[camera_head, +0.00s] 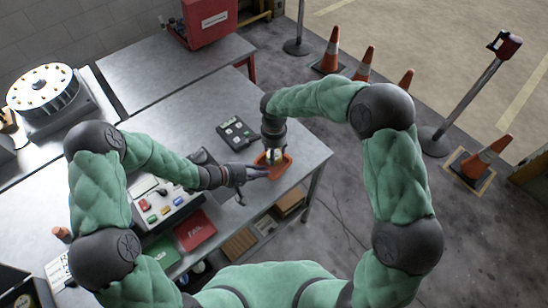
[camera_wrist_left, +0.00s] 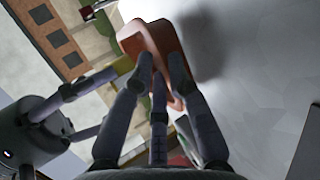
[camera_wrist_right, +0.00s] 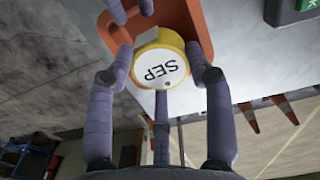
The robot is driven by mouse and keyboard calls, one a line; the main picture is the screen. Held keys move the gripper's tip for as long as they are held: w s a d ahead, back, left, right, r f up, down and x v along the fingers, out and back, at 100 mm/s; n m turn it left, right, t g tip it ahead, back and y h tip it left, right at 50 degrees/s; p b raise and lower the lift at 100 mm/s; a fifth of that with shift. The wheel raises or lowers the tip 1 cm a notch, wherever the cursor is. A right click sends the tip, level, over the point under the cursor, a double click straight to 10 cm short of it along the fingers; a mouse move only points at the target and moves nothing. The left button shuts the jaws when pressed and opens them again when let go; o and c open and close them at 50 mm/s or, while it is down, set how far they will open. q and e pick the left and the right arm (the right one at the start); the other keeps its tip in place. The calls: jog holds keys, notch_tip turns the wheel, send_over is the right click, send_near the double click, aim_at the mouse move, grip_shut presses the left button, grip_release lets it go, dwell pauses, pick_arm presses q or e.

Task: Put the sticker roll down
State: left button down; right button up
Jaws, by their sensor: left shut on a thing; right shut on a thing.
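The sticker roll (camera_wrist_right: 158,62) is a yellow-rimmed disc with a white face marked "SEP". My right gripper (camera_head: 272,152) is shut on it, fingers on both sides in the right wrist view (camera_wrist_right: 160,85). The roll is at an orange tray (camera_head: 285,166), partly over it; I cannot tell whether it touches the bottom. My left gripper (camera_head: 262,173) is shut on the tray's near edge, which also shows in the left wrist view (camera_wrist_left: 150,35). In that view my fingers hide part of the tray.
A black case (camera_head: 237,133) lies on the metal table behind the tray. The table's right edge (camera_head: 322,165) is close to the tray. Traffic cones (camera_head: 331,50) stand on the floor beyond.

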pick_arm(q)
jog(key=shift+s+f, duration=0.1)
jog(key=shift+f, duration=0.05)
pick_arm(e)
jog(key=shift+f, duration=1.85)
jog(key=shift+f, duration=0.1)
jog(key=o, duration=0.8)
jog(key=shift+c, duration=0.2)
notch_tip(320, 180, up, 12)
jog(key=shift+r, duration=0.15)
pick_arm(q)
jog(key=c, duration=1.1)
grip_release()
